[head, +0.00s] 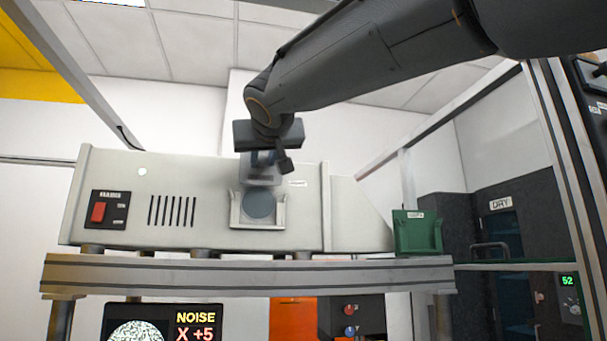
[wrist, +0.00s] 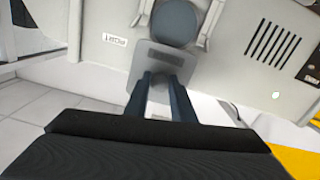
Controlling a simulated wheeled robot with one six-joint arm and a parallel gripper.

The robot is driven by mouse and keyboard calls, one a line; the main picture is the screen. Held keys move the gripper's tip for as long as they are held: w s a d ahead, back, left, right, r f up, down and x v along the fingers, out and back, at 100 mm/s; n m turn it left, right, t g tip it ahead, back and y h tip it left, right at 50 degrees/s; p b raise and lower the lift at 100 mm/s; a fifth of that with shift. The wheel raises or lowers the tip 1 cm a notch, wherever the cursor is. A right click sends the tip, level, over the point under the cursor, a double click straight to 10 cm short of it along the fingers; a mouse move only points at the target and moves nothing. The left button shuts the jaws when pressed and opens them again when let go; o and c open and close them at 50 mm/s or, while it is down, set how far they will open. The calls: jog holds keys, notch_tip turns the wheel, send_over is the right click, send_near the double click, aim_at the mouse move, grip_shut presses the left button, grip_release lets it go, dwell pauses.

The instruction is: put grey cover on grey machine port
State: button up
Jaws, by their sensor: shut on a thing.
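The grey machine (head: 125,172) stands on a raised metal shelf in the head view. Its round dark grey port (head: 258,204) sits on the front panel between two pale side rails (head: 234,213). The port also shows in the wrist view (wrist: 175,22). My gripper (head: 263,160) is shut on the grey cover (head: 265,180), a flat plate held just above the port. In the wrist view the two fingers pinch the cover (wrist: 163,60) by its near part. The cover overlaps or adjoins the port's edge; I cannot tell whether it touches the rails.
A green bin-like holder (head: 417,232) is at the right of the machine. A red switch (head: 99,212) and vent slots (head: 172,210) are on the panel's left. The shelf (head: 250,277) runs below. A frame post (head: 567,150) stands at the right.

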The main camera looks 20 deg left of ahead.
aim_at(261, 184)
jog(key=shift+w+a, duration=0.15)
jog(key=shift+w, duration=0.05)
jog(key=shift+w+a, duration=0.25)
jog(key=shift+x, duration=1.05)
jog(key=shift+f+b, duration=2.55)
jog(key=shift+b, duration=0.3)
dwell(3.7)
